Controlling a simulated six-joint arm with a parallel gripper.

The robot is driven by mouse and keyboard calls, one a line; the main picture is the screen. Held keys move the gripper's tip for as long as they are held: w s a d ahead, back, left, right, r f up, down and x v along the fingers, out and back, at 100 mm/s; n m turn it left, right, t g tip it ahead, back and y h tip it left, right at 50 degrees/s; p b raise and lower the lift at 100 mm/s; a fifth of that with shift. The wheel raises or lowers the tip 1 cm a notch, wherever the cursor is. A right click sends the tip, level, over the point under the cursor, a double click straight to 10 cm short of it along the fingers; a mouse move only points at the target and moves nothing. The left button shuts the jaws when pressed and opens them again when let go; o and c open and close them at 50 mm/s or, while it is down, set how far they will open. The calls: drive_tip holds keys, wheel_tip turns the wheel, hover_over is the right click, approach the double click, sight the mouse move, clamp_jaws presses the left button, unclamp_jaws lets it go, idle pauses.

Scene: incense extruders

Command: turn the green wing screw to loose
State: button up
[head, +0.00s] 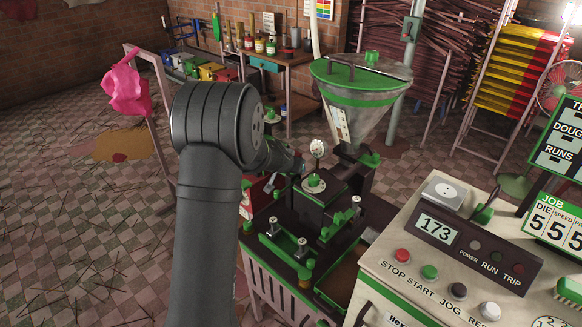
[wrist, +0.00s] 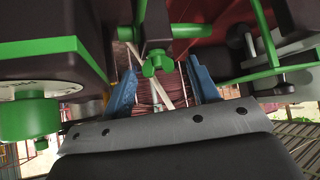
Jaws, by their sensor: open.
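The green wing screw (wrist: 157,62) shows in the wrist view, just above the picture's middle, under a dark block. My gripper (wrist: 161,68) has its two blue fingers spread, one to the left and one to the right of the screw, with gaps on both sides. How far the fingertips are from it in depth I cannot tell. In the head view my gripper (head: 299,166) is at the left side of the extruder (head: 325,205), partly hidden by my arm. I cannot pick out the wing screw there.
A green-rimmed hopper (head: 362,90) and a round gauge (head: 318,148) rise beside my gripper. In the wrist view a large green knob (wrist: 30,118) is at left and a green bar (wrist: 265,38) at right. A control console (head: 440,250) reading 173 stands at front right.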

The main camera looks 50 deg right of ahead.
drive_tip(key=shift+r, duration=0.1)
drive_tip(key=v, duration=1.7)
drive_tip(key=shift+s+a, duration=0.1)
drive_tip(key=shift+c, duration=0.2)
drive_tip(key=c, duration=0.3)
drive_tip(key=d+m+g, duration=0.1)
drive_tip(key=d+m, duration=0.1)
drive_tip(key=d, duration=0.1)
drive_tip(key=w+d+r+m+g+y, duration=0.1)
drive_tip(key=d+m, duration=0.2)
drive_tip(key=d+r+m, duration=0.1)
drive_tip(key=d+m, duration=0.1)
drive_tip(key=d, duration=0.1)
drive_tip(key=shift+w+d+m+g+y, duration=0.15)
drive_tip(key=shift+w+m+g+y, duration=0.2)
drive_tip(key=shift+m+g+y, duration=0.05)
drive_tip(key=shift+c, duration=0.7)
drive_tip(key=w+d+r+m+y, duration=0.35)
drive_tip(key=m+y, duration=0.25)
drive_tip(key=m, duration=0.4)
drive_tip(key=shift+g, duration=0.4)
drive_tip(key=f, duration=1.7)
drive_tip(key=shift+w+a+f, duration=0.1)
drive_tip(key=shift+a+f, duration=0.15)
drive_tip(key=shift+f, duration=0.05)
